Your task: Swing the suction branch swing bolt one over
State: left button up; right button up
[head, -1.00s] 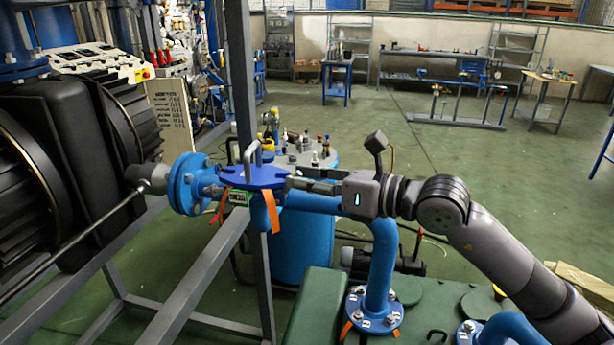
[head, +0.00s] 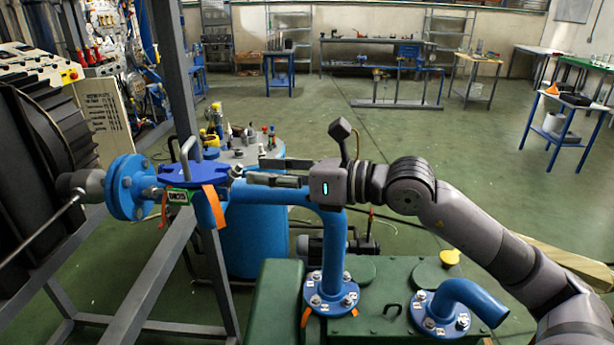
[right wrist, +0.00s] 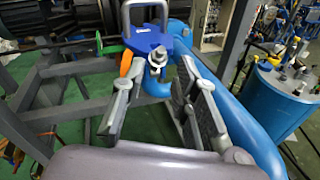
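The blue suction branch (head: 210,207) carries a flat blue cover (head: 188,175) with a grey loop handle (head: 186,157). At the cover's right edge is a small metal swing bolt with a nut (head: 236,171); it also shows in the right wrist view (right wrist: 158,58). I cannot tell its exact tilt. My right gripper (head: 255,171) is open, its fingers pointing left at the bolt. In the right wrist view the gripper (right wrist: 153,78) has its fingers on either side of an empty gap, with the bolt just beyond the tips. My left gripper is not in view.
A blue pipe (head: 334,240) runs below my right gripper. A blue drum (head: 252,240) with bottles on top stands behind.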

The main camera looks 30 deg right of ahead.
jog(key=f+v, duration=0.1)
jog(key=v, duration=0.7)
jog(key=shift+r, duration=0.5)
